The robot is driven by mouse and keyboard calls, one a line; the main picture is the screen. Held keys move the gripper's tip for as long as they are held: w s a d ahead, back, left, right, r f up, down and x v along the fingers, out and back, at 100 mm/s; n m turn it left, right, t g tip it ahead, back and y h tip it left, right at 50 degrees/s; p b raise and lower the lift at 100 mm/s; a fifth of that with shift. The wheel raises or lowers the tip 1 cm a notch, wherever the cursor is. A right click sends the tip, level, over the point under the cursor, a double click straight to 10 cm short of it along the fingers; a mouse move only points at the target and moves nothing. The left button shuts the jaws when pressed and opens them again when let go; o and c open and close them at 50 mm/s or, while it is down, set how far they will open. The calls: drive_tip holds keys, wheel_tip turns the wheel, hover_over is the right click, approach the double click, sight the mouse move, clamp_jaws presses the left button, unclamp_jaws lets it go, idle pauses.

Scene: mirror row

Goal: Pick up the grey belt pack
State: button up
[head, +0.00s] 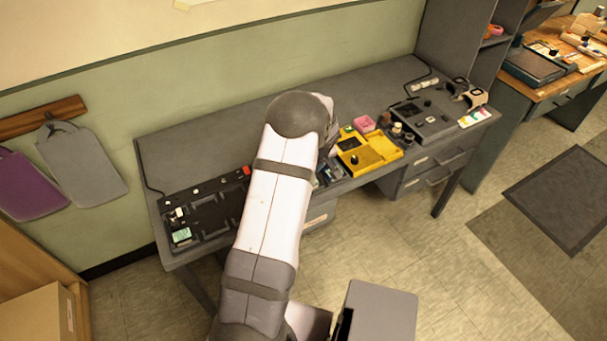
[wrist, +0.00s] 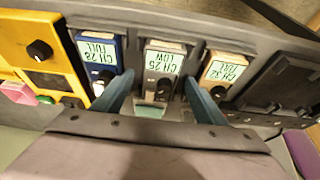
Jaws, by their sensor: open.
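The grey belt pack (wrist: 152,78), labelled CH 25 LOW, stands in a dark rack in the wrist view, label upside down and a black knob beside it. A blue pack (wrist: 82,50), CH 28 FULL, is left of it. A tan pack (wrist: 206,75), CH 32 FULL, is right of it. My gripper (wrist: 161,92) is open, with one blue finger on each side of the grey pack's near end. I cannot tell whether the fingers touch it. In the head view my arm hides the gripper's tips and most of these packs.
A yellow tray (wrist: 18,45) lies left of the packs in the wrist view; it also shows in the head view (head: 378,158). Dark empty-looking bays (wrist: 275,82) lie to the right. On the grey desk (head: 215,135), a device (head: 428,127) stands farther right; the back left is clear.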

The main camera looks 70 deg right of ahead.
drive_tip(key=shift+f, duration=0.15)
drive_tip(key=c, duration=1.2)
drive_tip(key=shift+c, duration=0.2)
